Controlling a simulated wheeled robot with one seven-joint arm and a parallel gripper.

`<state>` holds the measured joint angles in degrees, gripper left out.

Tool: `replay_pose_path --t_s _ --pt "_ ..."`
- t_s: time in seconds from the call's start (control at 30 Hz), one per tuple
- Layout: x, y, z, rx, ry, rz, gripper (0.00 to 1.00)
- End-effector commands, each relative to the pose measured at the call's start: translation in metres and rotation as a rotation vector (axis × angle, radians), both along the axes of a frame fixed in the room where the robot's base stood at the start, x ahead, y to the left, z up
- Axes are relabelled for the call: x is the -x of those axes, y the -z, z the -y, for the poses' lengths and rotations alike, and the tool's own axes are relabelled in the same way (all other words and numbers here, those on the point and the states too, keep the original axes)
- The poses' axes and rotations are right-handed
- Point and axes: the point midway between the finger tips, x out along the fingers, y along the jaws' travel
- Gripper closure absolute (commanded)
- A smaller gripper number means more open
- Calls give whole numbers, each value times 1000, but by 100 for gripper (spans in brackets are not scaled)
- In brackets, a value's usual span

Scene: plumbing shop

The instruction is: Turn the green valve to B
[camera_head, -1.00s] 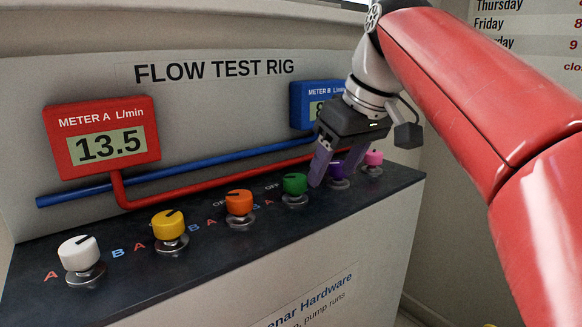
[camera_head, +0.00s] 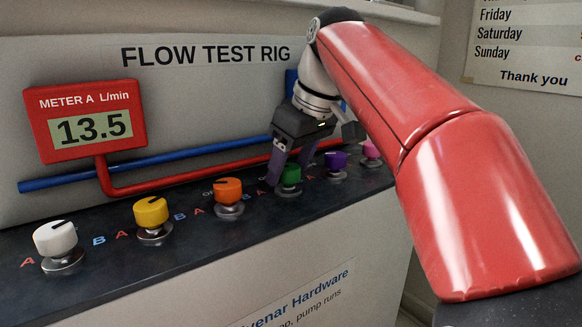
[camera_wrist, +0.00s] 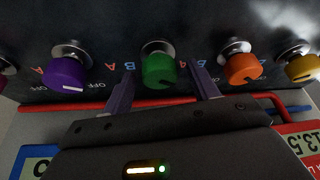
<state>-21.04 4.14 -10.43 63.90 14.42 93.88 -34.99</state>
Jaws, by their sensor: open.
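The green valve (camera_head: 290,176) is a round knob on a metal base in the row on the dark bench top. It also shows in the wrist view (camera_wrist: 158,68), with a dark pointer line on its face. My gripper (camera_head: 290,172) is at the green valve. In the wrist view my gripper (camera_wrist: 162,88) is open, with one purple finger on each side of the knob and gaps visible between. Blue B and red A letters flank the green valve in the wrist view. In the head view my fingers partly hide the knob and its labels.
The orange valve (camera_head: 229,191) and purple valve (camera_head: 335,161) stand on either side. Yellow (camera_head: 151,212), white (camera_head: 55,238) and pink (camera_head: 371,149) valves share the row. Meter A (camera_head: 86,121) reads 13.5. Meter B (camera_head: 291,82) is mostly hidden. Red (camera_head: 200,180) and blue pipes (camera_head: 200,156) run behind.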

Motion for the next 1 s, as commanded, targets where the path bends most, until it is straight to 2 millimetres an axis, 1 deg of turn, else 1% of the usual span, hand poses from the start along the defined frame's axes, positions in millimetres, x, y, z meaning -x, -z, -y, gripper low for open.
replay_pose_path --t_s 0.2,0.23,0.57,0.83,1.0 --pt "0 0 0 -1 0 1 41" --pt "0 0 0 -1 0 1 42" --pt "0 0 0 -1 0 1 85" --pt "0 0 -1 -2 27 0 85" --pt "1 -1 -1 -1 98 0 85"
